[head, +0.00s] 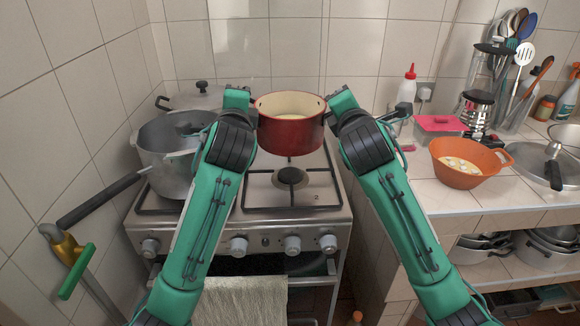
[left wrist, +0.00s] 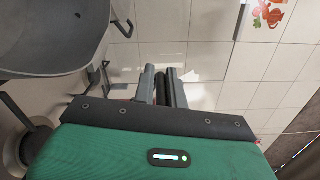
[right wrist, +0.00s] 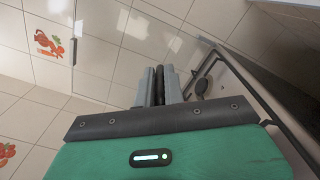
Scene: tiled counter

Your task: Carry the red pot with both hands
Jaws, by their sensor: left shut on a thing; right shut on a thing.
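The red pot (head: 291,134) is upright between my two grippers in the head view, over the back part of the stove, with a pale inside. My left gripper (head: 238,93) is at the pot's left side and my right gripper (head: 342,95) at its right side. The left wrist view shows the left fingers (left wrist: 161,84) close together, and the right wrist view shows the right fingers (right wrist: 160,86) likewise. I cannot make out the pot in either wrist view.
A big grey pot (head: 172,150) stands on the stove's left side, close to my left arm. A bare burner (head: 290,177) lies in front of the red pot. An orange colander (head: 462,172) and a pink box (head: 440,124) are on the tiled counter at right.

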